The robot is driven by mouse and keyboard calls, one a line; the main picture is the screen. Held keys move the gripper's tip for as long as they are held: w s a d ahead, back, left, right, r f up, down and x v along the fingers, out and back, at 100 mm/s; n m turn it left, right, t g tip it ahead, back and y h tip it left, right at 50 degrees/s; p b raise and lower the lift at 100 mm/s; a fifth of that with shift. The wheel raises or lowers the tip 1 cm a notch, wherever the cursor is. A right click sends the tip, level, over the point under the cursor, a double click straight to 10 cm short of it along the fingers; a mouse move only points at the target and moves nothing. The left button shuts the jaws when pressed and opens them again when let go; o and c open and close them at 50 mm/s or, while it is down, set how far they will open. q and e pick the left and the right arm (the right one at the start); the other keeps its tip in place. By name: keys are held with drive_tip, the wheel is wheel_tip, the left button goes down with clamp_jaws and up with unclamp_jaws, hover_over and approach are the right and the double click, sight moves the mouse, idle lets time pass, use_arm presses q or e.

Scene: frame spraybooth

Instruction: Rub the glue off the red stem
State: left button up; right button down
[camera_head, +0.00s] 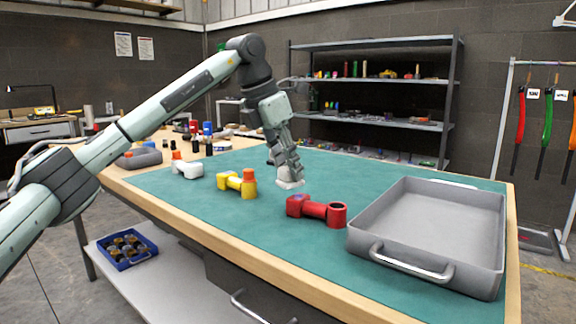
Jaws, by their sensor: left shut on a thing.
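The red stem (318,209) lies on the green mat (235,222), a chunky square block at its left end and a round open collar at its right. Glue on it is too small to make out. My left gripper (289,176) points down just behind and left of the red stem. It is shut on a small white pad (289,184), which is low over the mat; I cannot tell whether it touches the mat. The pad appears apart from the red stem. My right gripper is not in view.
A yellow stem (233,182) with an orange end and a white stem (188,169) lie to the left. A large grey tray (426,226) fills the bench's right side. Bottles (208,130) stand at the back left. The mat in front of the red stem is clear.

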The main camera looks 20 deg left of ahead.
sight(303, 199)
use_arm(q)
drive_tip(key=shift+f+b, duration=0.5)
drive_tip(key=shift+f, duration=0.5)
idle(0.4)
drive_tip(key=shift+s+d+r, duration=0.1)
drive_tip(key=shift+s+d, duration=0.15)
drive_tip(key=shift+d, duration=0.65)
drive_tip(key=shift+s+d, duration=0.25)
drive_tip(key=shift+d, duration=0.65)
drive_tip(key=shift+d+p, duration=0.15)
drive_tip(key=shift+p, duration=0.15)
drive_tip(key=shift+w+a+f+p, duration=0.15)
drive_tip(key=shift+w+a+p, duration=0.1)
drive_tip(key=shift+a, duration=0.55)
drive_tip(key=shift+w+a+f+p, duration=0.15)
drive_tip(key=shift+a+p, duration=0.1)
drive_tip(key=shift+a, duration=0.55)
drive_tip(key=shift+a+f, duration=0.15)
drive_tip(key=shift+a, duration=0.25)
wheel_tip(303, 199, up, 6)
drive_tip(key=p, duration=0.5)
drive_tip(key=shift+w+p, duration=0.1)
drive_tip(key=shift+p, duration=0.2)
